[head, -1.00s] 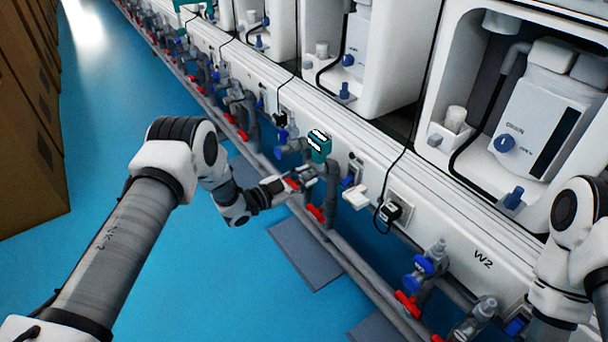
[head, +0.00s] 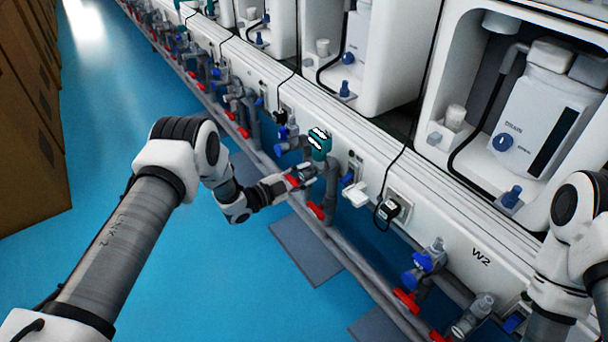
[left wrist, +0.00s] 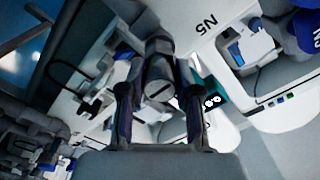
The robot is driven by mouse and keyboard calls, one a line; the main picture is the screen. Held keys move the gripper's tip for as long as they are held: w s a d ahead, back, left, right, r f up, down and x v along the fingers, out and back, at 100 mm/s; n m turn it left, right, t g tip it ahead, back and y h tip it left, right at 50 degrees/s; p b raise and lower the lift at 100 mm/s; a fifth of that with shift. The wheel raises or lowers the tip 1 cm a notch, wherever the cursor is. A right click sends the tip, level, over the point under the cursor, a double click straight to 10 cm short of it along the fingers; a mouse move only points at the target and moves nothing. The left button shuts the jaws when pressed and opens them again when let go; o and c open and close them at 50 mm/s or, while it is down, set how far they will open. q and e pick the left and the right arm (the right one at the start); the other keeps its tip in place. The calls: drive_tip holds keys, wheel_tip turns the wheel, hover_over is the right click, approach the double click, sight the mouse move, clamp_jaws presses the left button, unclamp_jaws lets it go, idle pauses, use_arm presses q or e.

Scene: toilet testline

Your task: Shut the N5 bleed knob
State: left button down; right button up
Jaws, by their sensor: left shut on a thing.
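In the left wrist view, a round grey knob (left wrist: 159,88) with a dark slot across its face sits between the two fingers of my left gripper (left wrist: 157,112). The fingers are shut on it, one on each side. The slot runs slightly tilted in that picture. An N5 label (left wrist: 207,25) shows upside down on the white panel above. In the head view, my left gripper (head: 303,177) reaches the pipework just left of a teal-topped device (head: 320,143); the knob itself is mostly hidden there. My right gripper is out of view.
Pipes with blue knobs and red handles (head: 316,210) run along the white bench front (head: 440,225). A black plug (head: 388,209) with a cable sits right of my gripper. Blue floor (head: 190,290) is open at left, with brown boxes (head: 30,130) beyond.

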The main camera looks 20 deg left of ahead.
use_arm(q)
drive_tip(key=c, duration=0.8)
unclamp_jaws()
drive_tip(key=v, duration=1.2)
